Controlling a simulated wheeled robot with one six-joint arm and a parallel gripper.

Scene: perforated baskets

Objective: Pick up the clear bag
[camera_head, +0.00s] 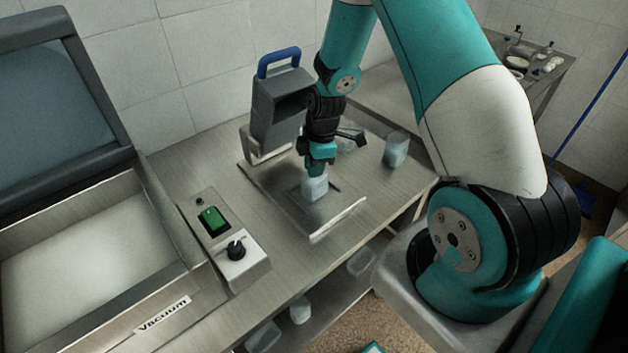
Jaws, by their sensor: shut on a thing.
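My gripper (316,177) points down over the metal tray (337,219) on the worktop. It is shut on a small, pale, translucent clear bag (315,189), which shows just below the fingertips. The gripper covers the bag's upper part. I cannot tell whether the bag touches the tray.
Another translucent container (397,150) stands to the right of my gripper. A grey holder with a blue handle (279,95) stands behind left. The vacuum machine (92,250) with its raised lid fills the left. Several clear containers lie on the lower shelf (318,310).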

